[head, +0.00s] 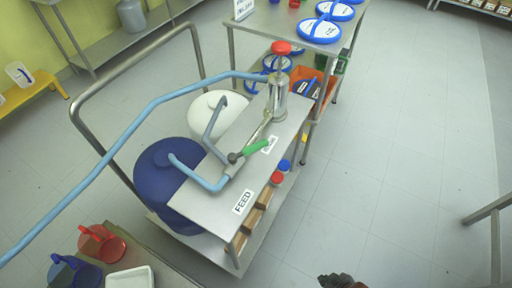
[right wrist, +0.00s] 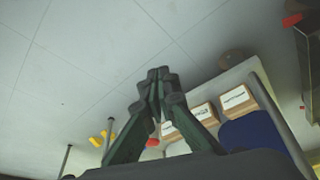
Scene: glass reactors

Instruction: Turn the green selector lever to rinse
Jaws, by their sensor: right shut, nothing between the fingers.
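The green selector lever (head: 257,147) sits on a valve in the pipework over the grey cart top. Its handle points to the upper right, with its tip close to a small white label (head: 269,144) that I cannot read clearly. A second label reading FEED (head: 243,201) is nearer the cart's front end. My right gripper (head: 338,281) shows only as a dark tip at the bottom edge, well apart from the lever. In the right wrist view its fingers (right wrist: 158,76) are closed together and empty. My left gripper is not in view.
The cart (head: 226,207) carries a blue drum (head: 165,185), a white drum (head: 205,118) and boxes on its lower shelf. A steel cylinder with a red knob (head: 280,48) rises at its far end. Blue pipe crosses the left side. Floor right of the cart is clear.

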